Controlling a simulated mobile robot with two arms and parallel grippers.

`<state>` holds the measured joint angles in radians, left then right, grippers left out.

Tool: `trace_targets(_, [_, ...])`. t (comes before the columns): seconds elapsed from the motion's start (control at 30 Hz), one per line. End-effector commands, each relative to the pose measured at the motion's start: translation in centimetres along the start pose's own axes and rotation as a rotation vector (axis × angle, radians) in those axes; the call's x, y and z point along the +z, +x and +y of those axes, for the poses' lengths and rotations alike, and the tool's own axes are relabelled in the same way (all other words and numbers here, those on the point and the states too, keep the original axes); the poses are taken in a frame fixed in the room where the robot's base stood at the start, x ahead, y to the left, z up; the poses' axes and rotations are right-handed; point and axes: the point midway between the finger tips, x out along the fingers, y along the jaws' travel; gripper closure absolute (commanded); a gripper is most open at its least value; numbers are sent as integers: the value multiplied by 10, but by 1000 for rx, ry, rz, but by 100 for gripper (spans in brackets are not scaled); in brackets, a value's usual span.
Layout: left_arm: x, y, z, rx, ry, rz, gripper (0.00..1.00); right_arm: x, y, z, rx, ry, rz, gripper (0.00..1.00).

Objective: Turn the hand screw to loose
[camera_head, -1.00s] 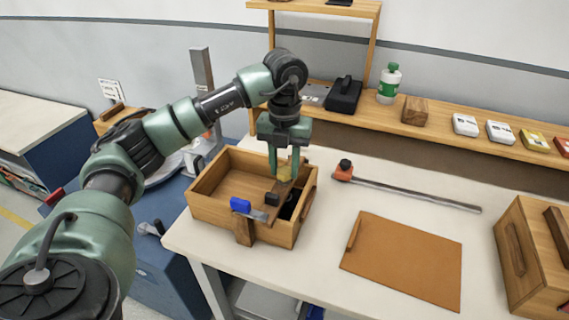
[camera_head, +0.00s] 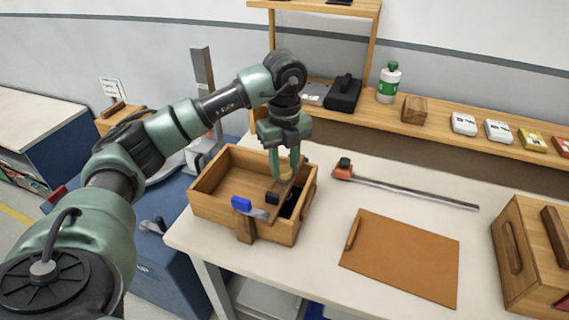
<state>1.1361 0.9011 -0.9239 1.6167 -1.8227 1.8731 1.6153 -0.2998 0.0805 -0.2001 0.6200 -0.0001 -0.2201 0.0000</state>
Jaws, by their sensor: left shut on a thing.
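My left gripper (camera_head: 284,166) points straight down over the right side of an open wooden box (camera_head: 220,210). Its fingers are closed around a small yellow piece (camera_head: 286,173), which looks like the hand screw. The fingers partly hide it. Just below it a brown wooden bar (camera_head: 281,191) runs across the box's right part, with a black block (camera_head: 272,198) beside it. I cannot tell how the yellow piece is joined to the bar. My right gripper is out of view.
A blue-handled tool (camera_head: 242,204) lies at the box's front rim. A bar clamp (camera_head: 400,190) lies right of the box, behind a brown mat (camera_head: 405,265). A wooden case (camera_head: 535,265) stands at the far right. A shelf (camera_head: 450,135) runs along the back.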

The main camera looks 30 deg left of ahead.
Motion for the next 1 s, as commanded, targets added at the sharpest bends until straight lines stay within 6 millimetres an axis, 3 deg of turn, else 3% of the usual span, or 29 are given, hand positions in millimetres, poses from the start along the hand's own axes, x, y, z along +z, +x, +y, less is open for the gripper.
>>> trace_targets(0.47, [1, -2, -1, -5, -16, -2, 100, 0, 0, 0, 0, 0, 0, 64])
trace_targets(0.5, [1, -2, -1, -5, -16, -2, 61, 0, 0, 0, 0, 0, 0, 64])
trace_targets(0.57, [1, -2, -1, -5, -16, -2, 44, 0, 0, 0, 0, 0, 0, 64])
trace_targets(0.87, [0, -1, 0, -2, -14, -1, 44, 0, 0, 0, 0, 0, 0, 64])
trace_targets(1.0, [0, -11, -1, -5, -14, -1, 44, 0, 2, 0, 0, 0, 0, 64])
